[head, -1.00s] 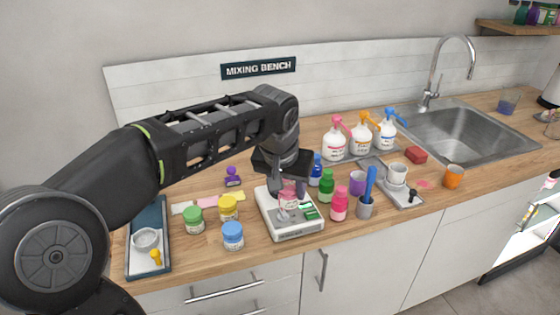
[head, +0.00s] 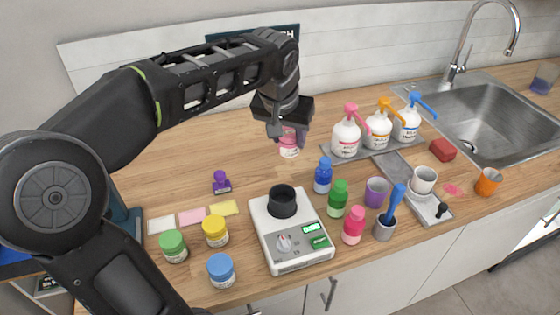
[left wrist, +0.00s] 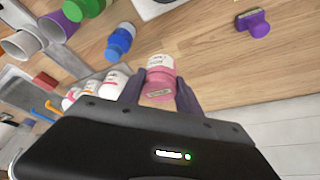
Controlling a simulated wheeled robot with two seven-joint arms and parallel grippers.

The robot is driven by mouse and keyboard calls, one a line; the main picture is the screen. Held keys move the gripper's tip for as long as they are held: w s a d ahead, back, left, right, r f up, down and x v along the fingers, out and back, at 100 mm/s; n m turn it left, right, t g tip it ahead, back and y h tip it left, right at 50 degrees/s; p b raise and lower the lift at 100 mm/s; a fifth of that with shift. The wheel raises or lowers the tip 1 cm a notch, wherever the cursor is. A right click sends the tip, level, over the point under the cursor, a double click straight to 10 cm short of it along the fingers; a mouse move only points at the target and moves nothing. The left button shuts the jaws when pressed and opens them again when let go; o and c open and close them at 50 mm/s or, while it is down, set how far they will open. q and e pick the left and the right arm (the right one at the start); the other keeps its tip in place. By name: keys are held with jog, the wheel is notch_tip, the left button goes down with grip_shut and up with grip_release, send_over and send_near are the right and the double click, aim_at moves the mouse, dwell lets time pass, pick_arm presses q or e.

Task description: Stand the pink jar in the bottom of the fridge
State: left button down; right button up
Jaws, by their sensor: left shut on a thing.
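The pink jar (head: 289,147) has a white label and is in my left gripper (head: 288,127), behind the white mixing device. The left wrist view shows the jar (left wrist: 160,80) between the two dark fingers of the gripper (left wrist: 161,92), which is shut on it. The jar appears to be above the counter, but its height is hard to judge. The fridge is not clearly in view; only a dark strip shows low at the right edge of the head view. My right gripper is not in view.
The white device with a black cup (head: 282,201) stands at the front. Right of it are a blue bottle (head: 323,176), a green bottle (head: 338,199) and a pink bottle (head: 353,226). Pump bottles (head: 346,137) stand near the sink (head: 500,125). The counter left of the jar is mostly clear.

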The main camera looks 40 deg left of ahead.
aim_at(287, 154)
pick_arm(q)
jog(key=shift+f, duration=3.1)
jog(key=shift+f, duration=1.9)
jog(key=shift+f, duration=0.1)
jog(key=shift+f, duration=0.15)
jog(key=c, duration=0.8)
grip_release()
jog(key=shift+c, duration=0.2)
